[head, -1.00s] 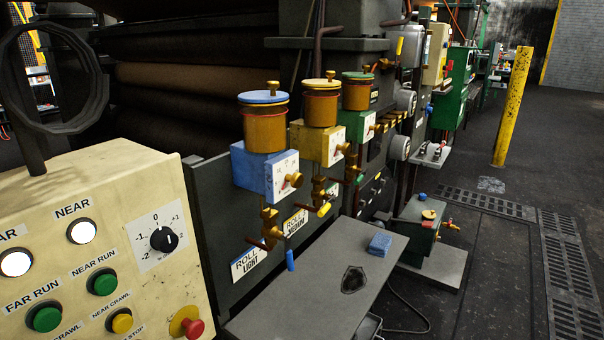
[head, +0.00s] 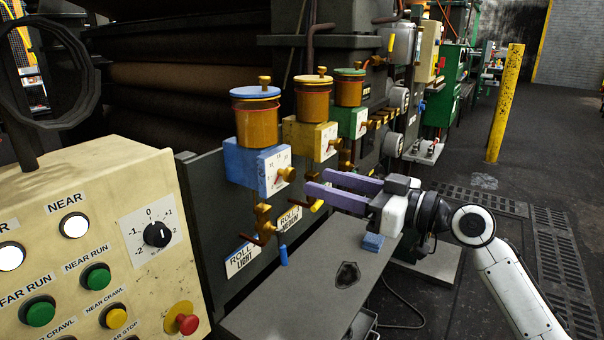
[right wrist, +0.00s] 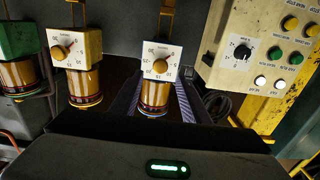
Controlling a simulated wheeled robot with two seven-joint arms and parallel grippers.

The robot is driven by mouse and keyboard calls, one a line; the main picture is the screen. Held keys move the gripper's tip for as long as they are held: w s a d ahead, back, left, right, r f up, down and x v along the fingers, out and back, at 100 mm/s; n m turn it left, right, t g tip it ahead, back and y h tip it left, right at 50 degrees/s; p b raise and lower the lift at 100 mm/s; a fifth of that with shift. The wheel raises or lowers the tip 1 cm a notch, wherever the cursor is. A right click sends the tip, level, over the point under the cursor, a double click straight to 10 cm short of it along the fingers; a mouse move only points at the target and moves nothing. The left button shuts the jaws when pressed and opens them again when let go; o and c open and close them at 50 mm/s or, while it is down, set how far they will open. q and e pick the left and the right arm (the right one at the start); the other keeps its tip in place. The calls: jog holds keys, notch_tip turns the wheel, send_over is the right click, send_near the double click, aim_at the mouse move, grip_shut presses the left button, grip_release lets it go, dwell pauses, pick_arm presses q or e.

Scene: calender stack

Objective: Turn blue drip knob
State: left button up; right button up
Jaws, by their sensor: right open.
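The blue drip unit (head: 252,165) hangs on the dark panel left of centre in the head view, with an amber jar and blue lid above it. Its brass drip knob (head: 287,174) sits on the white dial face. In the right wrist view, which is upside down, the knob (right wrist: 160,66) shows on its dial. My right gripper (head: 316,183) is open and empty, its purple fingers pointing left, with the tips a little right of the knob and apart from it. In the wrist view the fingers (right wrist: 158,82) flank the jar. My left gripper is not in view.
Yellow (head: 306,140) and green (head: 353,122) drip units stand just right of the blue one. Brass valves with coloured handles hang below. A cream control panel (head: 100,200) is at the left. A grey shelf (head: 300,297) with a blue block (head: 373,242) lies below my gripper.

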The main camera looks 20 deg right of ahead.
aim_at(293, 174)
jog(key=p+x, duration=0.1)
jog(key=x, duration=0.4)
jog(key=shift+w+a, duration=0.1)
jog(key=shift+a, duration=0.05)
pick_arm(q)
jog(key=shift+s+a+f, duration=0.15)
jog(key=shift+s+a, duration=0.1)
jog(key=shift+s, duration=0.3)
pick_arm(e)
jog(key=shift+w+a, duration=0.25)
jog(key=shift+w, duration=0.05)
jog(key=c, duration=1)
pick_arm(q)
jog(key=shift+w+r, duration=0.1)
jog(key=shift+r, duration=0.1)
